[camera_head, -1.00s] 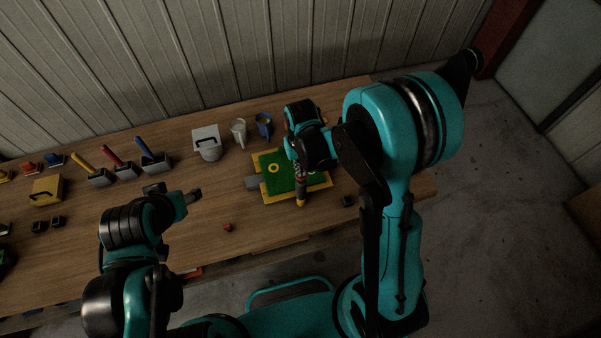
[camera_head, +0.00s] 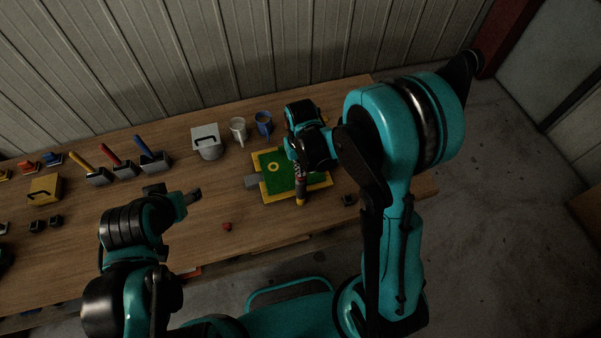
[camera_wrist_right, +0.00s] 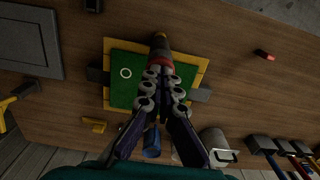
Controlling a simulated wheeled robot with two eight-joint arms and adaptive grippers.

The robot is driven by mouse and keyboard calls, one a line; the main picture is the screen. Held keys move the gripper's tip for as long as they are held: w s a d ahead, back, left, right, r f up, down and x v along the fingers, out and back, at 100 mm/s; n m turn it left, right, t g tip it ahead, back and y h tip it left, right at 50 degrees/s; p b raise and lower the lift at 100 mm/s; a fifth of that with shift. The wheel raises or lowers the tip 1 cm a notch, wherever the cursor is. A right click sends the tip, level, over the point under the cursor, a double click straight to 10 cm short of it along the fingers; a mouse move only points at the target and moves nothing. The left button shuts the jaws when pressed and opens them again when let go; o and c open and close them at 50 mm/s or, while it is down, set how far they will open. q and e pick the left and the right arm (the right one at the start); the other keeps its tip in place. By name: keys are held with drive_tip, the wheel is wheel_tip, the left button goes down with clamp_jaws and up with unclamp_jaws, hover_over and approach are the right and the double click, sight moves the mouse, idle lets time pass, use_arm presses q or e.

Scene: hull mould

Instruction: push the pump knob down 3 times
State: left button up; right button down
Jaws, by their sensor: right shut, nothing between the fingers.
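A green board (camera_head: 280,182) with a yellow frame lies on the table; it also shows in the wrist view (camera_wrist_right: 124,90). A small pale ring (camera_head: 273,167) is on its green face. A dark rod-like piece with a red band and a yellow end (camera_head: 300,192) is at the board's front edge; in the wrist view (camera_wrist_right: 160,44) it is just beyond my fingertips. I cannot tell for sure which part is the pump knob. My right gripper (camera_wrist_right: 164,70) is shut and empty, over the board, close to the red band; contact is unclear. My left gripper (camera_head: 180,194) hangs left of the board.
A grey container (camera_head: 207,145), a white mug (camera_head: 238,130) and a blue mug (camera_head: 263,124) stand behind the board. Grey blocks with coloured handles (camera_head: 124,166) are further left. A small red object (camera_head: 227,227) lies at the front. The table between is mostly bare.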

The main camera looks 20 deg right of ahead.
drive_tip(key=shift+f, duration=0.25)
drive_tip(key=shift+f+b, duration=0.55)
drive_tip(key=shift+b, duration=0.15)
drive_tip(key=shift+r+p, duration=1.1)
drive_tip(key=shift+r, duration=0.45)
drive_tip(key=shift+f, duration=0.2)
